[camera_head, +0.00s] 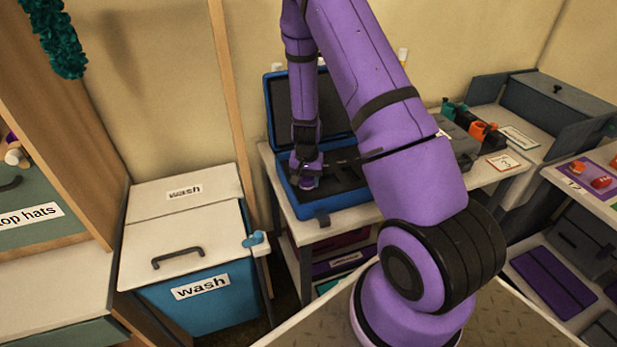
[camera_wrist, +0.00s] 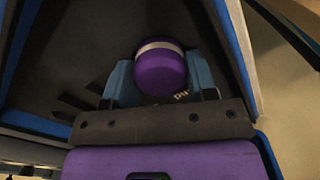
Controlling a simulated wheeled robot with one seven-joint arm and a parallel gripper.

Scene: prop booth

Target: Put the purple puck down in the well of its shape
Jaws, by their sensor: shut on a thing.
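The purple puck (camera_wrist: 160,72), rounded with a pale band, sits between the two blue fingers of my gripper (camera_wrist: 159,80) in the wrist view. My gripper is shut on it. In the head view my gripper (camera_head: 307,181) points down into the open blue case (camera_head: 335,203), towards its left side. The puck cannot be told apart from my gripper there. The case has a dark insert (camera_wrist: 50,62) with several darker slots at the left of the wrist view. The well of the puck's shape is not clearly visible, and I cannot tell whether the puck touches the insert.
The case's raised lid (camera_head: 285,108) stands behind my gripper. A blue wash bin (camera_head: 190,292) stands to the left. Orange and green items (camera_head: 482,130) and a grey box (camera_head: 560,105) are on the right. My arm hides part of the bench (camera_head: 345,222).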

